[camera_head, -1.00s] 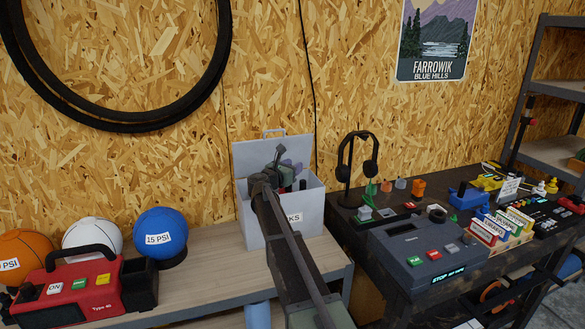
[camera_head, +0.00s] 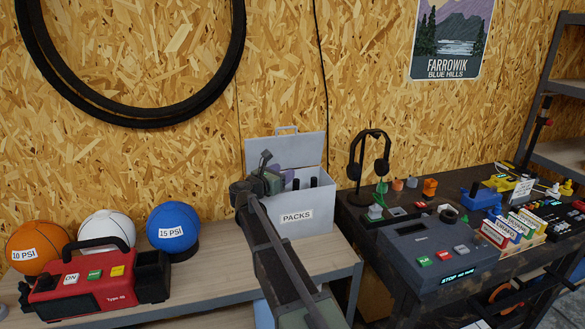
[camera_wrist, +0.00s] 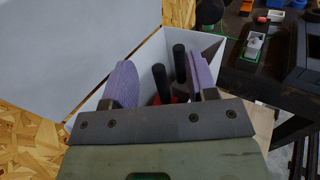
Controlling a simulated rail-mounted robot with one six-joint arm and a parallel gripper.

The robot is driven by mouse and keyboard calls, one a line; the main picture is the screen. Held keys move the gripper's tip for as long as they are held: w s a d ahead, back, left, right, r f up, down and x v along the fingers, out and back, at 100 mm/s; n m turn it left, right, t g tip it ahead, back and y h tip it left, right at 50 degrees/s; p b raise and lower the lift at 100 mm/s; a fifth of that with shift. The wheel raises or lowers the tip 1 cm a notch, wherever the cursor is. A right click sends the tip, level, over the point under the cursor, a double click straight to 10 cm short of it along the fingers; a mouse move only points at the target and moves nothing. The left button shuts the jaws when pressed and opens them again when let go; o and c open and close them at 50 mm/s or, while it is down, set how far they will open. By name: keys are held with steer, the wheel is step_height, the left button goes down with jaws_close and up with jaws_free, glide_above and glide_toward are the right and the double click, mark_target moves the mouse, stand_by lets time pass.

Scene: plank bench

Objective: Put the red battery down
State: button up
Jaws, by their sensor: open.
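My gripper (camera_wrist: 163,80) is open, with its purple fingers spread apart at the mouth of the grey box marked PACKS (camera_head: 322,222). It also shows in the head view (camera_head: 273,180) at the box's left part. In the wrist view, two black upright posts (camera_wrist: 160,82) stand inside the box between the fingers. A red part (camera_wrist: 177,98), probably the red battery, shows low by the posts. The gripper's front plate hides most of it. Nothing appears clamped between the fingers. In the head view, black post tops (camera_head: 314,182) rise above the box rim, and no red shows there.
The box's raised lid (camera_head: 290,148) stands behind my gripper. Left on the bench are a red device (camera_head: 90,290) and orange, white and blue balls (camera_head: 172,230). Right, a dark table carries a headphone stand (camera_head: 368,155) and a grey console (camera_head: 430,250).

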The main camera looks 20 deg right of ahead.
steer(key=shift+a, duration=0.2)
steer(key=a+r+n+t+y, duration=0.3)
steer(key=a+n+t+y, duration=0.35)
steer(key=n, duration=0.65)
steer(key=s+a+f+n+t+y, duration=0.1)
steer(key=s+a+f+n+y, duration=0.1)
steer(key=a+n+y, duration=0.55)
steer(key=s+a+f+n+t+y, duration=0.25)
steer(key=a+n+y, duration=0.2)
steer(key=n, duration=0.65)
steer(key=s+a+f+n+g+y, duration=0.1)
steer(key=s+a+f+n+g, duration=0.3)
steer(key=s+f+n+g, duration=0.75)
steer(key=s+d+f+n+g+h, duration=0.1)
steer(key=s+d+f+n+g, duration=0.1)
steer(key=s, duration=0.7)
steer(key=s+d+f+n+g+h, duration=0.2)
steer(key=s+d+n+g, duration=0.1)
steer(key=s, duration=0.5)
steer(key=shift+s+n+g, duration=0.35)
steer(key=shift+n+g, duration=0.05)
steer(key=shift+g, duration=0.25)
steer(key=shift+c, duration=0.3)
